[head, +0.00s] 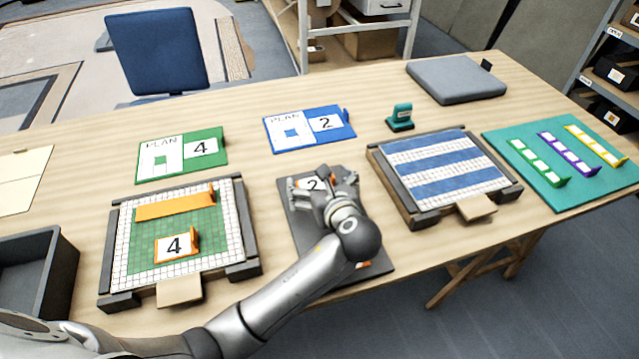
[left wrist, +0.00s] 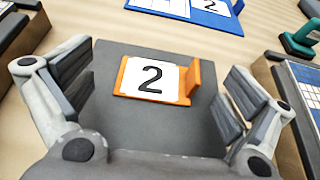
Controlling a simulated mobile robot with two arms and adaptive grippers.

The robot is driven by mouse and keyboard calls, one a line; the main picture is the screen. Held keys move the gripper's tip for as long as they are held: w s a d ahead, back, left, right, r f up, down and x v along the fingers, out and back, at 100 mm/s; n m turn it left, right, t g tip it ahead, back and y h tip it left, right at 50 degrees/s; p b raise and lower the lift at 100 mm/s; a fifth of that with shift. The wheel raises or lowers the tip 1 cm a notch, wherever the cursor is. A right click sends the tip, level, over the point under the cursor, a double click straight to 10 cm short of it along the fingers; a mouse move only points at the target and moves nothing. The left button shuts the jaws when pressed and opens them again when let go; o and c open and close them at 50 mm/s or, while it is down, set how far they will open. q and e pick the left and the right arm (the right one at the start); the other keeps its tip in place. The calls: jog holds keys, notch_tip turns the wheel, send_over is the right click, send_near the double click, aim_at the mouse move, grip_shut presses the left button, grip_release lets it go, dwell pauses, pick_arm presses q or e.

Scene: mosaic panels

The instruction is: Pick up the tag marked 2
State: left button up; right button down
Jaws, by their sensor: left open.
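The tag marked 2 (head: 312,184) lies on a dark grey board in the middle of the table, partly hidden by my left gripper in the head view. In the left wrist view the tag (left wrist: 152,79) is an orange plate with a white face, a black 2 and an upright orange tab at its right end. My left gripper (head: 322,190) is open above the board. In the left wrist view its fingers (left wrist: 155,90) stand on either side of the tag, apart from it. My right gripper is not in view.
The dark grey board (head: 300,222) lies between a green-and-white mosaic panel (head: 143,243) with a tag marked 4 (head: 174,247) and a blue-striped panel (head: 440,165). Behind are a green plan card (head: 172,160) and a blue plan card (head: 290,135). A teal stamp-like object (head: 401,115) stands behind the striped panel.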

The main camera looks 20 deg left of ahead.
aim_at(315, 186)
pick_arm(q)
jog(key=x, duration=0.2)
jog(key=shift+w+a+f, duration=0.15)
jog(key=shift+w+a, duration=0.1)
jog(key=shift+w, duration=0.05)
jog(key=shift+w+a+f, duration=0.1)
jog(key=shift+w+a, duration=0.05)
jog(key=shift+w, duration=0.1)
jog(key=shift+c, duration=0.4)
jog(key=c, duration=0.5)
jog(key=shift+c, duration=1)
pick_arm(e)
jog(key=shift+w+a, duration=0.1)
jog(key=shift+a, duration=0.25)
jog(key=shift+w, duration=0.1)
